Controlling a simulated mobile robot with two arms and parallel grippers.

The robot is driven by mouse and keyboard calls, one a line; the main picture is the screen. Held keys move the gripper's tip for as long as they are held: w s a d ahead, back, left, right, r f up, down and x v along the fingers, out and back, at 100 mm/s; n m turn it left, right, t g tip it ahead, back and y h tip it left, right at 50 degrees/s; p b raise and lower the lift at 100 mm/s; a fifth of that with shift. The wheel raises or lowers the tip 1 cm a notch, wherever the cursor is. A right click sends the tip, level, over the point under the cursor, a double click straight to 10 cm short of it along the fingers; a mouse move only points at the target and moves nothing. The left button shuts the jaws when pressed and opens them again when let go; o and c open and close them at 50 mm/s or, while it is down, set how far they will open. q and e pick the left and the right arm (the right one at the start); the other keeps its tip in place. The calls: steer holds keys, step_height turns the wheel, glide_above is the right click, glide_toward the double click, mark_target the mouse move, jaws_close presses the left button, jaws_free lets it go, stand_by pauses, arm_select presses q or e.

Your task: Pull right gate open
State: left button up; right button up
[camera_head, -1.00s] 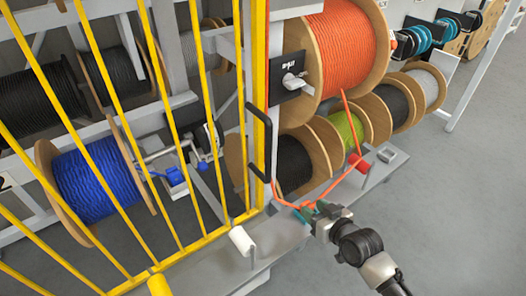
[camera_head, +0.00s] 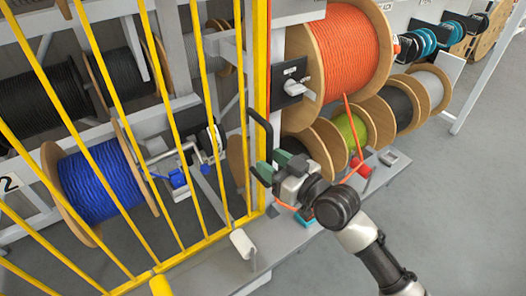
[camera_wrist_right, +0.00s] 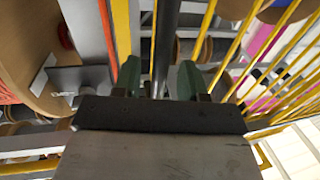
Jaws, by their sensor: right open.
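The yellow barred gate (camera_head: 262,60) stands in front of the reels on the left. Its black handle (camera_head: 268,138) is on the gate's right edge post. My right gripper (camera_head: 270,166) is at the lower part of this handle, with its dark green fingers apart. In the right wrist view, the dark handle bar (camera_wrist_right: 166,45) runs between the two open fingers (camera_wrist_right: 158,78), and a gap shows on the left side. The gripper hides the handle's lower end. My left gripper is not in view.
A large orange cable reel (camera_head: 347,55) is right of the gate, its orange cable hanging down behind my right arm. A blue reel (camera_head: 95,185) is behind the bars. A white roller (camera_head: 243,243) sits on the grey base ledge. Free floor (camera_head: 450,210) lies at right.

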steer(key=shift+x, duration=1.5)
steer(key=shift+c, duration=0.2)
jaws_close()
